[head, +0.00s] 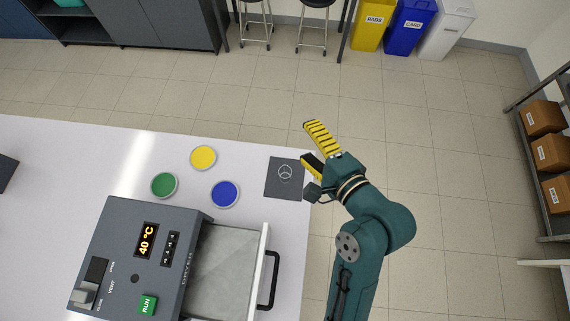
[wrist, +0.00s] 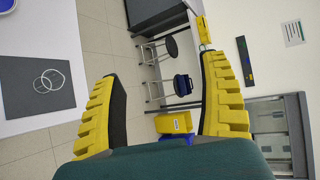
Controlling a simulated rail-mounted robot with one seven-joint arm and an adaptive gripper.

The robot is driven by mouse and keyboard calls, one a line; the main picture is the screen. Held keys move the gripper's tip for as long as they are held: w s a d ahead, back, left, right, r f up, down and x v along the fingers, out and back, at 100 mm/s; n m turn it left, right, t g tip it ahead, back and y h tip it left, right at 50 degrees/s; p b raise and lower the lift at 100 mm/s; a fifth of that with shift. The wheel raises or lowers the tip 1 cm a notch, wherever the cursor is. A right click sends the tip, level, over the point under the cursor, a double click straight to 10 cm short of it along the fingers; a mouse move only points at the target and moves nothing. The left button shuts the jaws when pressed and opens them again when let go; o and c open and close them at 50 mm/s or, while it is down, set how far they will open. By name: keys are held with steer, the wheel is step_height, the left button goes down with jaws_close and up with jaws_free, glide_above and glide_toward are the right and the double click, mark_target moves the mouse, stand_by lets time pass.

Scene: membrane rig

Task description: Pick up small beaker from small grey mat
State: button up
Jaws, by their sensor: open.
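The small grey mat (head: 272,188) lies at the right edge of the white bench, and it also shows at the left of the wrist view (wrist: 58,98). On it are thin pale ring outlines that look like a clear small beaker (head: 285,172); in the wrist view the beaker (wrist: 48,80) shows as two overlapping rings. Its walls are hard to make out. My gripper (head: 306,140) has yellow ridged fingers spread apart with nothing between them. It is just right of the mat, around the bench edge, apart from the beaker. In the wrist view the fingers (wrist: 155,70) point out across the room.
Yellow (head: 203,157), green (head: 164,185) and blue (head: 224,194) round dishes stand left of the mat. A grey dryer (head: 140,255) reading 40 °C has its drawer (head: 225,262) pulled out, its handle (head: 270,278) towards my arm.

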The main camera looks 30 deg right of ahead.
steer(key=s+d+f+m+g+b, duration=0.1)
steer(key=s+f+m, duration=0.15)
steer(key=f, duration=0.35)
steer(key=s+f+m+b, duration=0.1)
steer(key=s+f+m, duration=0.1)
steer(key=f+m, duration=0.3)
steer(key=m+y+b, duration=0.2)
steer(key=m+b, duration=0.1)
steer(key=m, duration=0.4)
glide_toward(282, 169)
steer(key=shift+b+x, duration=0.6)
steer(key=shift+x, duration=0.25)
steer(key=x, duration=0.4)
steer(key=b+x, duration=0.1)
steer(key=x, duration=0.1)
steer(key=shift+w+a+r, duration=0.15)
steer(key=shift+r, duration=0.1)
steer(key=c, duration=1.1)
